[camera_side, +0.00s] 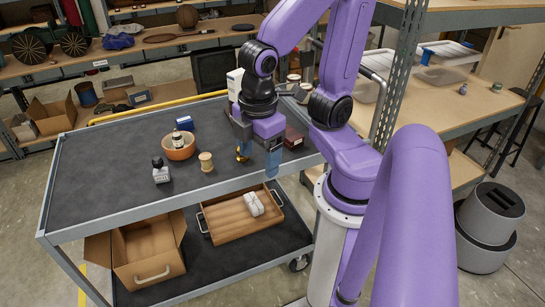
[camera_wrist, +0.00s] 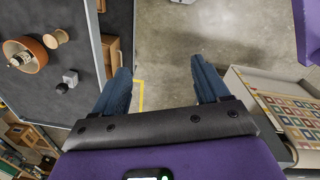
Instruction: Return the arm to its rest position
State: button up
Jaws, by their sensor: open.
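My gripper (camera_side: 257,160) is open and points down near the right part of the cart's front edge in the side view. My purple arm arches above it. In the wrist view the two blue fingers of my gripper (camera_wrist: 162,82) stand wide apart, with only bare floor and a yellow floor line between them. Nothing is held. The grey cart top (camera_side: 110,190) lies to the left of the fingers in the wrist view.
A cardboard box (camera_side: 150,250) and wooden tray (camera_side: 235,232) sit below. Shelving (camera_side: 470,100) stands right.

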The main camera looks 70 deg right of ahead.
jog(key=s, duration=0.3)
jog(key=shift+y, duration=0.4)
